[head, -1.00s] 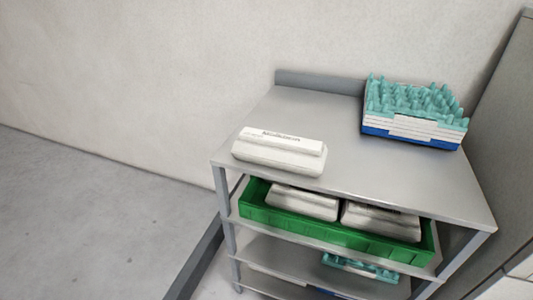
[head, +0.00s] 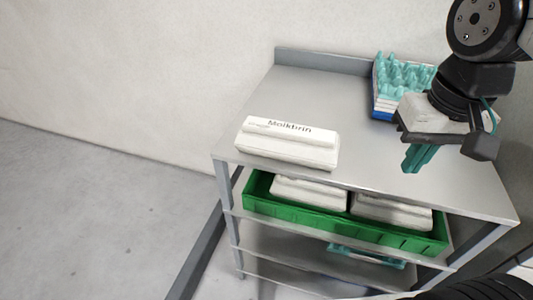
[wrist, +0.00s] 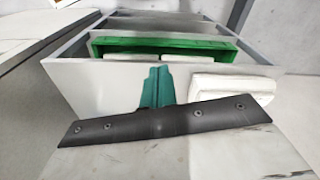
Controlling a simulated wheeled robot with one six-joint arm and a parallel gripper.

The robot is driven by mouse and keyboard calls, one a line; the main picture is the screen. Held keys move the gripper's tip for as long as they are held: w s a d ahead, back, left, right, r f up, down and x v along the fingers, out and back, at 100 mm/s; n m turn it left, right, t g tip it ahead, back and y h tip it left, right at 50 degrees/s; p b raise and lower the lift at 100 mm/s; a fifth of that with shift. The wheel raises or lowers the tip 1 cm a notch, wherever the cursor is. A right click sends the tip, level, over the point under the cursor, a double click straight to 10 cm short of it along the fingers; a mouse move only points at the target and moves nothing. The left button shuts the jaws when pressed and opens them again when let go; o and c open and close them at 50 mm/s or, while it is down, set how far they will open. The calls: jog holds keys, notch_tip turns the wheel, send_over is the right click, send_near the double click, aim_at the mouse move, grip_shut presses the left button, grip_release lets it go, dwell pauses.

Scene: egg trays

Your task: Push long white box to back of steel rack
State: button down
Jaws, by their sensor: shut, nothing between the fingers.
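The long white box (head: 288,144) with dark lettering lies on the top shelf of the steel rack (head: 300,88), near its front left edge. It also shows in the wrist view (wrist: 216,86), on the right side of the rack top. My gripper (head: 416,160) is above the right part of the rack top, with its teal fingers pointing down. The fingers (wrist: 157,88) are together and empty in the wrist view. My gripper is well to the right of the box and apart from it.
A blue and white stack with teal egg trays (head: 392,78) stands at the back right of the top, partly hidden by my arm. A green crate (head: 300,207) with white boxes sits on the shelf below. A raised lip (head: 322,61) runs along the back. The top's middle is clear.

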jog(key=w+a+f+m, duration=0.1)
jog(key=w+a+m, duration=0.1)
jog(key=w+a, duration=0.75)
jog(key=m+g, duration=0.1)
send_near(283, 169)
jog(key=s+a+r, duration=0.1)
jog(key=s+r, duration=0.3)
jog(key=w+f, duration=0.1)
jog(key=f, duration=0.2)
jog(key=w+f, duration=0.1)
jog(key=f, duration=0.2)
jog(key=w+f, duration=0.1)
jog(key=f, duration=0.3)
jog(key=shift+d+f, duration=0.1)
jog(key=shift+d, duration=0.2)
jog(key=shift+w+d, duration=0.15)
jog(key=shift+w, duration=0.35)
